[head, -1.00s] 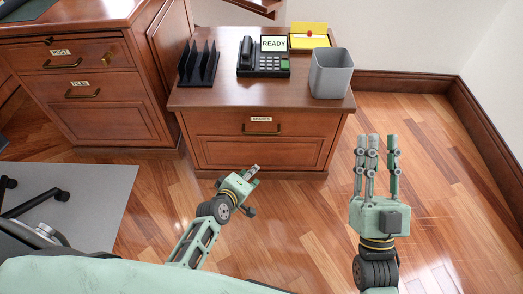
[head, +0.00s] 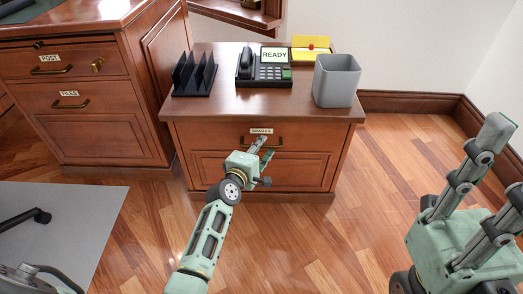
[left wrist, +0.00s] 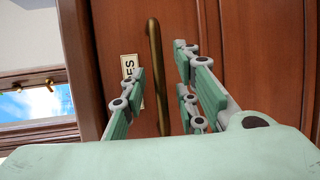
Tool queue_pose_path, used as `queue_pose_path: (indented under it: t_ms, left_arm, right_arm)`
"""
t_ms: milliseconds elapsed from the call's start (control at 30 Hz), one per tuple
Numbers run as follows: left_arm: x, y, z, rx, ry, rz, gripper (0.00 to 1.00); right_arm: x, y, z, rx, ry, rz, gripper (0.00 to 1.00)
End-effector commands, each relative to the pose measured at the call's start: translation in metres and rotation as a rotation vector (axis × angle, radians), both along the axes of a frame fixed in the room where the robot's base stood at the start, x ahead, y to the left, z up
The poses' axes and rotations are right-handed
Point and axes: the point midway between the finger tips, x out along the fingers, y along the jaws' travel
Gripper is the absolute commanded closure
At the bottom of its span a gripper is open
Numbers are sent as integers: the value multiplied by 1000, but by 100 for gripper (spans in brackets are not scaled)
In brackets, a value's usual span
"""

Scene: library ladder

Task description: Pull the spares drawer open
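The spares drawer (head: 213,138) is the upper drawer of the low wooden cabinet, and its front looks flush, so it is closed. Its label (head: 261,131) reads SPARES. A brass bar handle sits below the label and is partly hidden by my gripper in the head view; the handle shows clearly in the left wrist view (left wrist: 155,65). My left gripper (head: 264,144) is at the drawer front. In the left wrist view its fingers stand apart on both sides of the handle, with gaps visible. My right gripper (head: 488,165) is open and empty at the right, away from the cabinet.
On the cabinet top stand a black file rack (head: 194,76), a phone with a READY screen (head: 265,70), a yellow box (head: 311,48) and a grey bin (head: 336,82). A wooden desk (head: 90,125) is at the left. The floor right of the cabinet is clear.

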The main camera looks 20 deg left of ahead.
Motion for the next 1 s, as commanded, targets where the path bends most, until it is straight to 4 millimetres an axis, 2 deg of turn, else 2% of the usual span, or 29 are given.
queue_pose_path:
  t_ms: [333,667,1000]
  left_arm:
    - [6,-1,-1,1,1,0,72]
    - [6,-1,-1,1,1,0,100]
    - [6,-1,-1,0,0,0,100]
  right_arm:
    - [0,0,2,-1,-10,0,72]
    - [0,0,2,-1,-10,0,72]
    - [0,0,2,-1,-10,0,72]
